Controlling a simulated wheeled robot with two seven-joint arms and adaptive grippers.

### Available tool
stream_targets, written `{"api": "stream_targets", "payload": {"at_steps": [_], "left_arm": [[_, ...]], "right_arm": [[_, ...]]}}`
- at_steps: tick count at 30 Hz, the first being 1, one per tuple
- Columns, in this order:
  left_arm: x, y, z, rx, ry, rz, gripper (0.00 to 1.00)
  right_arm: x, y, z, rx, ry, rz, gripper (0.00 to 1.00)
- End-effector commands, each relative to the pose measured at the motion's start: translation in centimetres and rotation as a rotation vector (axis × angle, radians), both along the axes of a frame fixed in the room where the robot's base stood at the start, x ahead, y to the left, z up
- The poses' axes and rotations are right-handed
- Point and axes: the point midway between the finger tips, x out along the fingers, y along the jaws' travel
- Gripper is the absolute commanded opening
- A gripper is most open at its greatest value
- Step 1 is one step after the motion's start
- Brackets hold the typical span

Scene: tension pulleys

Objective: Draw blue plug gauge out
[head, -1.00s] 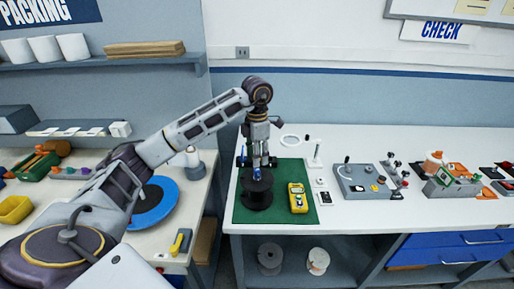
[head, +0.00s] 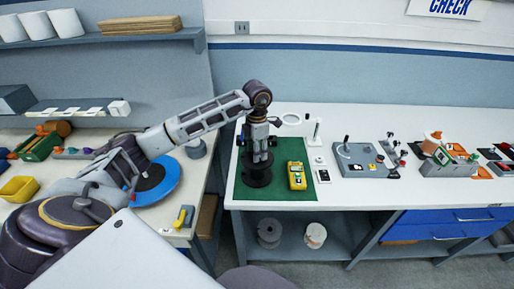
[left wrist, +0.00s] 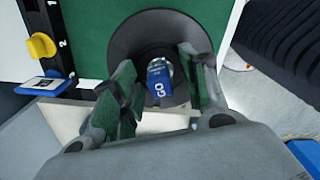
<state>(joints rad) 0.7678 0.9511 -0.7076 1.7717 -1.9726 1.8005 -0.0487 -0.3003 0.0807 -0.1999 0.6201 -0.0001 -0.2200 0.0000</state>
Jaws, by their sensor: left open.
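The blue plug gauge (left wrist: 160,82), marked GO, stands in the middle of a round black pulley-like part in the left wrist view. This black part (head: 257,177) rests on the green mat (head: 310,192) in the head view. My left gripper (head: 259,157) points down over it, with the fingers low near its top. In the left wrist view my left gripper (left wrist: 160,100) is open, one finger on each side of the gauge, with gaps visible between them. In the head view the fingers mostly hide the gauge. My right gripper is not in view.
A yellow meter (head: 297,175) lies close to the right of the black part. A magnifier stand (head: 315,133) and a grey control box (head: 362,160) stand further right. A blue disc (head: 156,184) is on the left table. The bench front is clear.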

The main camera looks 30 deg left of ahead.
Motion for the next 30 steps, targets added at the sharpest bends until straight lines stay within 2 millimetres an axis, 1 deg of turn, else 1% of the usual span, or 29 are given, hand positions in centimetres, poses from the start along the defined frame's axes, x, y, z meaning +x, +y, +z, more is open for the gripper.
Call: {"api": "stream_targets", "payload": {"at_steps": [5,8,15,16,30], "left_arm": [[0.0,-0.01,-0.01,0.0,0.0,0.0,0.45],[0.0,-0.02,0.0,0.0,0.0,0.0,0.33],[0.0,-0.02,0.01,0.0,0.0,-0.001,0.02],[0.0,-0.02,0.01,0.0,0.0,-0.001,0.0],[0.0,-0.02,0.38,0.0,0.0,-0.001,0.0]], "right_arm": [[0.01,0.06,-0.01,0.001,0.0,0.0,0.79],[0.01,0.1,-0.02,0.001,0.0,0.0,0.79],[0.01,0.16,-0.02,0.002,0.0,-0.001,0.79],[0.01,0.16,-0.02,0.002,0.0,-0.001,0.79],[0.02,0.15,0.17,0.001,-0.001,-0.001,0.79]]}}
